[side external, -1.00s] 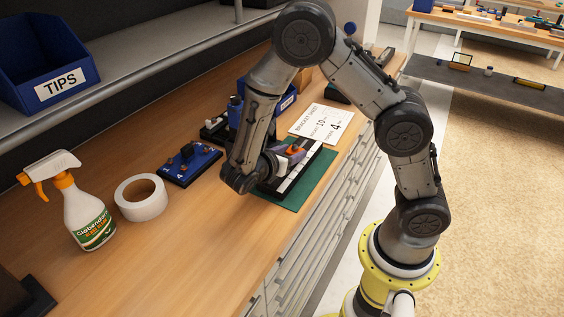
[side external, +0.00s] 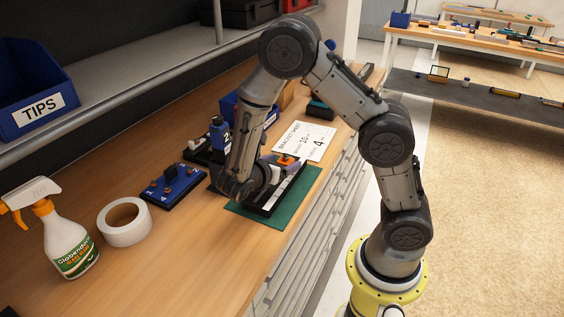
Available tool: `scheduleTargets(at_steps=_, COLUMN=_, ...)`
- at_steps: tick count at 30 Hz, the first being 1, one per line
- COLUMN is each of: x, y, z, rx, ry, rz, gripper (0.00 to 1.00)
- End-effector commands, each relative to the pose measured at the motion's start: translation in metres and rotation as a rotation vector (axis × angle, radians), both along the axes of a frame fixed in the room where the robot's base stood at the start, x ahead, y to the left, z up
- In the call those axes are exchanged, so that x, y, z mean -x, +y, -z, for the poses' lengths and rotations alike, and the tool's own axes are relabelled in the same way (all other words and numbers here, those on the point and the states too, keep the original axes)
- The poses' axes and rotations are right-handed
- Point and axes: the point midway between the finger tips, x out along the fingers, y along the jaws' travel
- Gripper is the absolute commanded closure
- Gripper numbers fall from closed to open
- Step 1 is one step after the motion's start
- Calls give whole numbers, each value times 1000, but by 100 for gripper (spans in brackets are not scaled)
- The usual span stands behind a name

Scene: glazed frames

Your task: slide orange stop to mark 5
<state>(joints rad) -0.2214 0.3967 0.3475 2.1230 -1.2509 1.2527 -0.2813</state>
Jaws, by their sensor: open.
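The orange stop (side external: 287,160) shows as a small orange block at the far part of a black and white rail (side external: 287,190). A purple-grey piece shows beside the stop on its left. The rail lies on a green mat (side external: 310,186). Its mark numbers are too small to read, so I cannot tell at which mark the stop stands. My gripper (side external: 262,180) is open, low over the near left side of the rail. My wrist hides much of it and part of the rail. I cannot tell whether the fingers touch anything.
A printed bracket sheet (side external: 305,140) lies behind the rail. A blue numbered block (side external: 173,186), a tape roll (side external: 124,221) and a spray bottle (side external: 64,230) stand to the left. A dark blue upright piece (side external: 219,133) stands close behind my wrist. The bench front edge is on the right.

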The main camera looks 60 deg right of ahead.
Motion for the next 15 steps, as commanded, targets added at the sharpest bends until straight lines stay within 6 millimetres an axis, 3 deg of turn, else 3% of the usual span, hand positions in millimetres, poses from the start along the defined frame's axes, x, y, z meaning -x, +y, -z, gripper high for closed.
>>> scheduleTargets(at_steps=7, x=-1, y=14, z=-6, rx=0, ry=-2, rz=-3, gripper=20)
scheduleTargets(at_steps=15, x=-2, y=67, z=-27, rx=-1, ry=-5, rz=-7, gripper=20)
